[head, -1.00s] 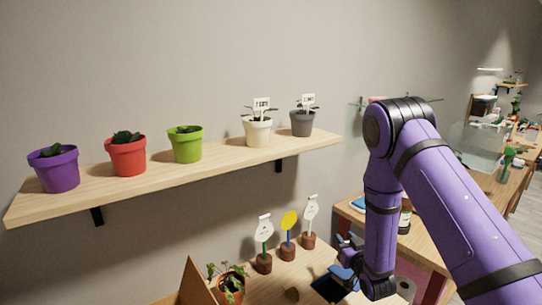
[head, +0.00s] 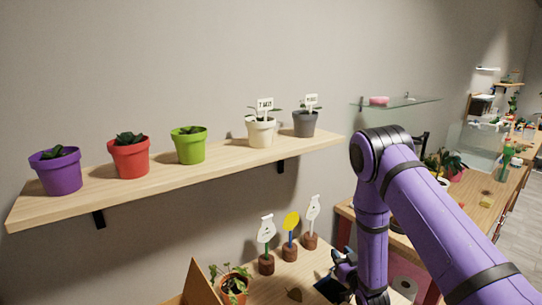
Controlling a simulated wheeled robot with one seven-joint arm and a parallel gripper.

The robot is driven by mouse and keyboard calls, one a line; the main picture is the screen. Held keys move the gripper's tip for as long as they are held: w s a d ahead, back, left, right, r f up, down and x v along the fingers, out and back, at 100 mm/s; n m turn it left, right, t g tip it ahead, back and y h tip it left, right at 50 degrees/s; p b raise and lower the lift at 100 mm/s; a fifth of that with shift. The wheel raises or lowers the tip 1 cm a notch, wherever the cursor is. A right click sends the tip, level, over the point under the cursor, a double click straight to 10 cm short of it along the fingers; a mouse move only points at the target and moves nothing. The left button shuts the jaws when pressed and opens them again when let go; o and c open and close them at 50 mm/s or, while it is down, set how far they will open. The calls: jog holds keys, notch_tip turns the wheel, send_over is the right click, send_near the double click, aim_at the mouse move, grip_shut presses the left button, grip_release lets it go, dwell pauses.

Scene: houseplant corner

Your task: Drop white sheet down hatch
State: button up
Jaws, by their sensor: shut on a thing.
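My gripper (head: 343,278) points down over the lower table, at the bottom of the head view, partly hidden by my purple arm. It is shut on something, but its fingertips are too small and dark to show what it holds. A dark blue flat thing (head: 328,289) lies at or just below the gripper; I cannot tell whether they touch. I cannot make out a white sheet or a hatch opening in this view.
A wall shelf (head: 190,180) with several potted plants hangs above the gripper's left. Upright plant markers (head: 290,235) and a potted plant (head: 233,285) stand on the lower table.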

jog(key=o, duration=1)
jog(key=shift+c, duration=0.2)
jog(key=v, duration=1.1)
